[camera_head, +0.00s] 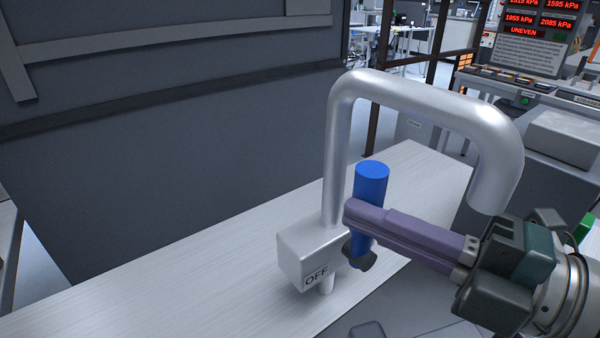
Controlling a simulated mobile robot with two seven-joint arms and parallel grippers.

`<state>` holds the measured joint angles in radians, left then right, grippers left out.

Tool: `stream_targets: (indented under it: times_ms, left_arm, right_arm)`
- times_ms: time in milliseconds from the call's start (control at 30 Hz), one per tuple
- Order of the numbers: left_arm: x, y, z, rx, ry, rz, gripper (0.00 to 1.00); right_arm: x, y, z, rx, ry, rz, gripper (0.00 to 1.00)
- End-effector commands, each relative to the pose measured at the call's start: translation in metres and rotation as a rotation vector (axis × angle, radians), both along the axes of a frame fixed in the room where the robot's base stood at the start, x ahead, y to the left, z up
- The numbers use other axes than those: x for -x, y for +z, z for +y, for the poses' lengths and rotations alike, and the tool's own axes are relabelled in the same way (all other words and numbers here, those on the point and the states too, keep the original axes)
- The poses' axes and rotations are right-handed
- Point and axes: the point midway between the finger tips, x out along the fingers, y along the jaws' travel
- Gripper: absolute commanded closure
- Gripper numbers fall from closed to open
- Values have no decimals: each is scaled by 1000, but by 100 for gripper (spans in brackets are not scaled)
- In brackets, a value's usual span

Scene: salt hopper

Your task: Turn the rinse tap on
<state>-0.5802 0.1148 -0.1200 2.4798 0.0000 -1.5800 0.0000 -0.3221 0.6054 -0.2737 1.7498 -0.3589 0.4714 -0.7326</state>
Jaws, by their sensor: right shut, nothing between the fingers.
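The rinse tap (337,165) is a silver pipe that rises from a grey block (308,256) and arches over to the right, with its spout end pointing down. The block's front reads "OFF". A blue cylindrical handle (372,178) stands roughly upright just right of the block, with a dark piece at its lower end. My right gripper (349,213) reaches in from the right, its purple fingers shut with nothing between them. The fingers cross in front of the handle and hide its middle; I cannot tell whether they touch it. My left gripper is not in view.
The tap stands over a pale brushed counter (180,290) with a dark grey panel (180,150) behind it. The counter left of the block is clear. A console with a red pressure display reading "UNEVEN" (522,31) stands at the back right.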

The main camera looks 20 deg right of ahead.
Motion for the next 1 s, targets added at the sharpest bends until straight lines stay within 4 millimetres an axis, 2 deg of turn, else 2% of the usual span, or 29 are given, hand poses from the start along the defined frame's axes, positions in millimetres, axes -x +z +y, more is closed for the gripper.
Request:
stream_targets:
  times_ms: [267, 700, 1000]
  left_arm:
    - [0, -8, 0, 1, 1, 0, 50]
    - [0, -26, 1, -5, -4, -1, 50]
    - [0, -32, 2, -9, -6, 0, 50]
  right_arm:
    - [-5, 0, -12, -139, -4, 50, 100]
    - [-14, -3, -37, -467, -3, 170, 100]
    - [-17, -6, -46, -594, -3, 217, 100]
